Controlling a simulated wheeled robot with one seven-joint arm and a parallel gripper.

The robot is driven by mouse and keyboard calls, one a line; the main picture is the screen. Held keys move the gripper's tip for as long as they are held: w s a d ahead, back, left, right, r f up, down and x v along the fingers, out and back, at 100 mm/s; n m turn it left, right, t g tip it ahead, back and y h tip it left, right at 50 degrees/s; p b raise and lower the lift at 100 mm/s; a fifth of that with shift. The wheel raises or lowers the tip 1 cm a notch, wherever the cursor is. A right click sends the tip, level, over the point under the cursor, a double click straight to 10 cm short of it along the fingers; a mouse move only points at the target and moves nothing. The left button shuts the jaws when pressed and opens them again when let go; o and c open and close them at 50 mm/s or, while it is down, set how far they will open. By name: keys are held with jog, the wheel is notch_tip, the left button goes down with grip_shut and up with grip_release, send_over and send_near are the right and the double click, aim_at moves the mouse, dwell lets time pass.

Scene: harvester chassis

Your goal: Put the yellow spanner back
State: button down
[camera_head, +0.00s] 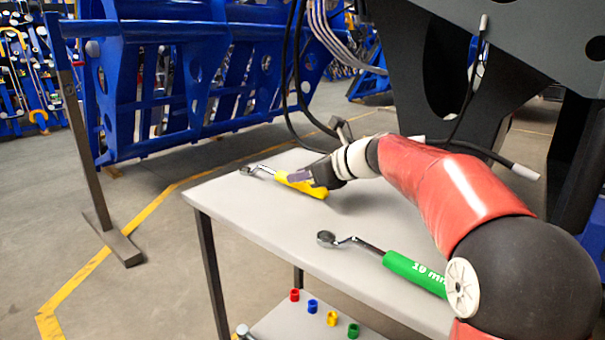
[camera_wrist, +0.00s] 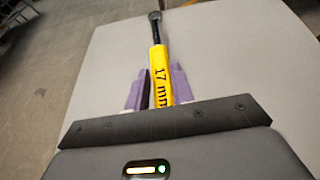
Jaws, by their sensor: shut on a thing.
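The yellow spanner (camera_head: 302,184) has a yellow handle and a metal ring head that points left toward the table's far left corner. In the wrist view its handle (camera_wrist: 160,76) reads "17 mm" and its head points away from me. My gripper (camera_head: 305,178) is shut on the yellow handle, with a purple finger on each side of it in the wrist view (camera_wrist: 154,88). The spanner is at or just above the grey table (camera_head: 300,240); I cannot tell whether it touches.
A green spanner (camera_head: 412,272) marked "19 mm" lies on the table nearer the front, beside my arm. A lower shelf (camera_head: 275,325) holds small red, blue, yellow and green pieces. Dark chassis parts (camera_head: 510,60) stand behind right. A blue frame (camera_head: 200,80) stands behind left.

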jog(key=c, duration=1.1)
grip_release()
jog(key=v, duration=0.8)
jog(key=shift+a, duration=0.1)
